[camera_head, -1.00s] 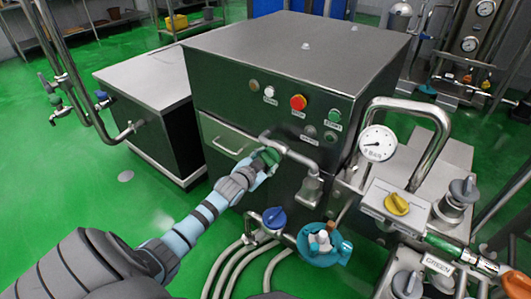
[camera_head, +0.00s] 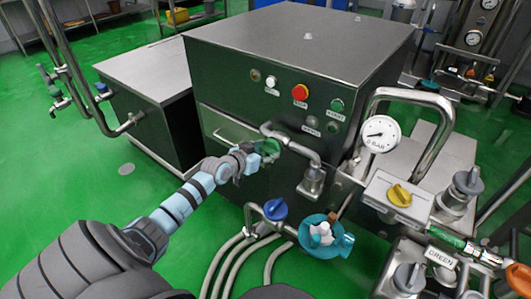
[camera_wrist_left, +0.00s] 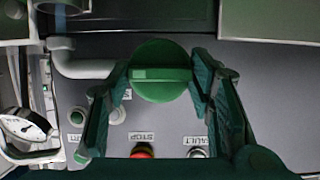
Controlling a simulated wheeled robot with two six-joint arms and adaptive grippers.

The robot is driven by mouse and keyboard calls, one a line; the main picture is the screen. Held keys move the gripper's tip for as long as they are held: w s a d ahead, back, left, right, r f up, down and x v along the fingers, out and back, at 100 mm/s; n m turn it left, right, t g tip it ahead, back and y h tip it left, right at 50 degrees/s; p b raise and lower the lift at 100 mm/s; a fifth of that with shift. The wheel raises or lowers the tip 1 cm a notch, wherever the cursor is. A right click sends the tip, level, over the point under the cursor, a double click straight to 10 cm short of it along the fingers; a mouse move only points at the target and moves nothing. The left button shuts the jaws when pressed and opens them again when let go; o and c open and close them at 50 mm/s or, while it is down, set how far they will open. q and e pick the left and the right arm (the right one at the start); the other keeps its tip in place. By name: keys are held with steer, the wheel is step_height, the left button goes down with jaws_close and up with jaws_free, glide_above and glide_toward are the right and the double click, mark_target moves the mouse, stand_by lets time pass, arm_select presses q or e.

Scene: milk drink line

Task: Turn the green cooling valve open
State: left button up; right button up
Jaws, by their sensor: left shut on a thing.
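The green cooling valve (camera_head: 269,147) sits on the pipe at the front of the dark machine, below its buttons. In the left wrist view its round green knob (camera_wrist_left: 160,70) is seen face on, with its raised grip bar lying level across the picture. My left gripper (camera_head: 256,158) reaches it from the left and is shut on the knob. In the left wrist view one finger of the gripper (camera_wrist_left: 162,78) is on each side of the knob. In the head view the gripper hides part of the knob. My right gripper is not in view.
A pressure gauge (camera_head: 380,134), a yellow valve (camera_head: 400,195) and a blue valve (camera_head: 275,209) are right of and below the knob. A bent pipe (camera_head: 296,148) runs beside it. A red stop button (camera_head: 300,91) is above. Green floor is open at left.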

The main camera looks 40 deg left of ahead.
arm_select(q)
steer(key=shift+r, duration=0.1)
steer(key=o, duration=1)
steer(key=shift+w, duration=0.1)
steer(key=shift+o, duration=0.8)
steer(key=v, duration=0.7)
steer(key=shift+s, duration=0.2)
